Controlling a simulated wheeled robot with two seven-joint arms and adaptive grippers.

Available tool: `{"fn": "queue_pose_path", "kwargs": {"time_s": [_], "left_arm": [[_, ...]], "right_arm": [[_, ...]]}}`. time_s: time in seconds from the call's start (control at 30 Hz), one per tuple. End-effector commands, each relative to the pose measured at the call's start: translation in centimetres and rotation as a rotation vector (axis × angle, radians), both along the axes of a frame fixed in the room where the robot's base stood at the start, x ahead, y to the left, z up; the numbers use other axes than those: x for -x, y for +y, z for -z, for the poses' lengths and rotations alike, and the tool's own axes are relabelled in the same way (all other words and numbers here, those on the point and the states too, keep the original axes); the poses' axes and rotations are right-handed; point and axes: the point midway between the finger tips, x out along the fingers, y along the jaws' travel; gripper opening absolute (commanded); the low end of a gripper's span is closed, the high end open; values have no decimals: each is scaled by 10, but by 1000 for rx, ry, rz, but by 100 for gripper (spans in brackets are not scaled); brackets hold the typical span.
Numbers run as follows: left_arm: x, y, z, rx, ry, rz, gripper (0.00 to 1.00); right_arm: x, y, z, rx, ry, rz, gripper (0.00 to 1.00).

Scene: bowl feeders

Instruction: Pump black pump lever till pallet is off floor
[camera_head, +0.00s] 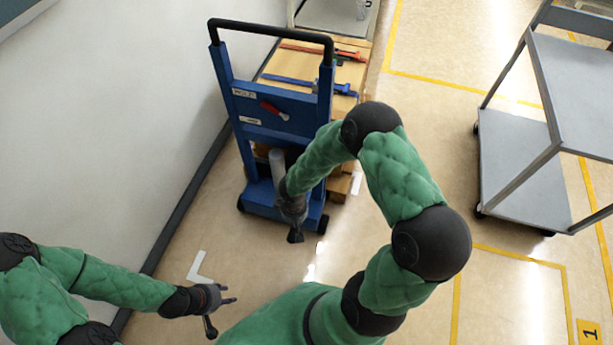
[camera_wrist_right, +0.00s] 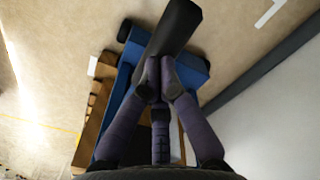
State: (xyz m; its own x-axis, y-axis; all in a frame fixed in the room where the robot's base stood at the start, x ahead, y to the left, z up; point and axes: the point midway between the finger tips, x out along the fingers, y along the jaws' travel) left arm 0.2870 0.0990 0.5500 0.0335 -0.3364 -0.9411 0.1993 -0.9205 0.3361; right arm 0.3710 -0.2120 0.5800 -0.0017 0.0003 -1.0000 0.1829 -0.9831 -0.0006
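The black pump lever (camera_head: 296,237) sticks out low at the front of the blue lift truck (camera_head: 262,135). It shows large in the right wrist view (camera_wrist_right: 176,32). My right gripper (camera_head: 293,222) is at the lever, and its fingers (camera_wrist_right: 160,76) come together on it. The wooden pallet (camera_head: 342,186) is behind the truck, largely hidden by the truck and my right arm. Any gap between pallet and floor cannot be made out. My left gripper (camera_head: 224,315) is open and empty, at lower left above the floor.
Boxes with a red clamp (camera_head: 325,50) and a blue clamp (camera_head: 310,86) on top stand behind the truck. A red handle (camera_head: 274,110) is on the truck's panel. A wall (camera_head: 110,120) runs along the left. A grey cart (camera_head: 525,165) stands right. Floor between is clear.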

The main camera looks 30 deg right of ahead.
Motion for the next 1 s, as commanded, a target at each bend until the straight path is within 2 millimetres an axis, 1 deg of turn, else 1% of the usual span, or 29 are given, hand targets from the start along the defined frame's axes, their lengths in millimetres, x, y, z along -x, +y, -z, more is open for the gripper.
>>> {"fn": "queue_pose_path", "kwargs": {"time_s": [0.03, 0.1, 1.0], "left_arm": [[0, 0, -12, 0, -1, 0, 40], [0, 0, -19, 0, -1, 0, 40], [0, 0, -114, 0, 0, 0, 40]], "right_arm": [[-2, -2, -13, 1, -2, 2, 0], [-4, -4, -23, 2, -2, 1, 0], [-22, -25, -142, 1, -1, 2, 0]]}}
